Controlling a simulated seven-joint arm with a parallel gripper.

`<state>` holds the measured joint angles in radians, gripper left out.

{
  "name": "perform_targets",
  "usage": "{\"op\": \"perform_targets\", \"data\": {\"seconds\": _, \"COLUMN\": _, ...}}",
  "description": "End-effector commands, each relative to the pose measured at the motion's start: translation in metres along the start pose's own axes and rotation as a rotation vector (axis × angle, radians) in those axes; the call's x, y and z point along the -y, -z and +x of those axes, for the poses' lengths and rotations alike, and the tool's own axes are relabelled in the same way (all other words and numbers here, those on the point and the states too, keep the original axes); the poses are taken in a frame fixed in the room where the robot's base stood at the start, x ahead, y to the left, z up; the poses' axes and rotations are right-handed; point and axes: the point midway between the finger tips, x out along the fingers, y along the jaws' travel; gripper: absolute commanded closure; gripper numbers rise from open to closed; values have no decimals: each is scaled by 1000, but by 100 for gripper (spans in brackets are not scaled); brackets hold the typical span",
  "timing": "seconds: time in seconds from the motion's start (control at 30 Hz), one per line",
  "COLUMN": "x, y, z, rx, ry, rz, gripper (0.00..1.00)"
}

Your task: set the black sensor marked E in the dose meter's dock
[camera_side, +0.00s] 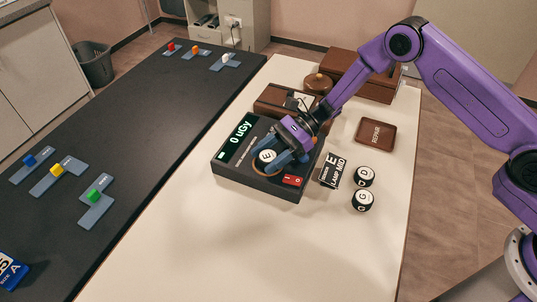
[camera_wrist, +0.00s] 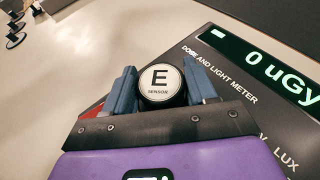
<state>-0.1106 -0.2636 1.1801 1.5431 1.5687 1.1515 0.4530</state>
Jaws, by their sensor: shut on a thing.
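The black sensor (camera_side: 267,156) has a white top marked E. It is upright between the blue fingers of my gripper (camera_side: 270,160), which is shut on it. The wrist view shows the sensor (camera_wrist: 160,83) between both fingertips of my gripper (camera_wrist: 161,90), its letter readable. The dose meter (camera_side: 232,172) is a dark box with a lit display (camera_side: 240,137) reading 0 uGy. The sensor is at the meter's copper-rimmed round dock (camera_side: 257,169), mostly hidden by the fingers. I cannot tell whether it is seated or just above.
Two black sensors with white tops (camera_side: 364,176) (camera_side: 362,200) stand right of the meter, near a card (camera_side: 332,171) reading E LAMP MID. A red switch (camera_side: 291,181) is on the meter. A brown REPAIR tray (camera_side: 376,133) and brown case (camera_side: 282,100) lie behind. The front table is clear.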

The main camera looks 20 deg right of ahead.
Motion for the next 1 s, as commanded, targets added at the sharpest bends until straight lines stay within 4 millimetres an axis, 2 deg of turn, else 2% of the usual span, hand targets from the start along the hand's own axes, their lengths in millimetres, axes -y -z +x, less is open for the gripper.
{"op": "perform_targets", "data": {"seconds": 0.03, "x": 0, "y": 6, "z": 2, "rx": -15, "ry": 2, "rz": 1, "gripper": 77}}
{"op": "perform_targets", "data": {"seconds": 0.17, "x": -1, "y": 11, "z": 4, "rx": -17, "ry": 1, "rz": 2, "gripper": 77}}
{"op": "perform_targets", "data": {"seconds": 0.2, "x": -2, "y": 11, "z": 4, "rx": -18, "ry": 1, "rz": 3, "gripper": 31}}
{"op": "perform_targets", "data": {"seconds": 0.23, "x": -2, "y": 11, "z": 4, "rx": -18, "ry": 0, "rz": 3, "gripper": 21}}
{"op": "perform_targets", "data": {"seconds": 0.27, "x": -3, "y": 11, "z": 5, "rx": -19, "ry": -1, "rz": 3, "gripper": 18}}
{"op": "perform_targets", "data": {"seconds": 0.67, "x": -6, "y": 11, "z": 7, "rx": -21, "ry": -12, "rz": 1, "gripper": 18}}
{"op": "perform_targets", "data": {"seconds": 0.83, "x": -6, "y": -1, "z": 3, "rx": -20, "ry": -14, "rz": -2, "gripper": 18}}
{"op": "perform_targets", "data": {"seconds": 1.0, "x": -3, "y": -1, "z": -32, "rx": -17, "ry": -3, "rz": 2, "gripper": 18}}
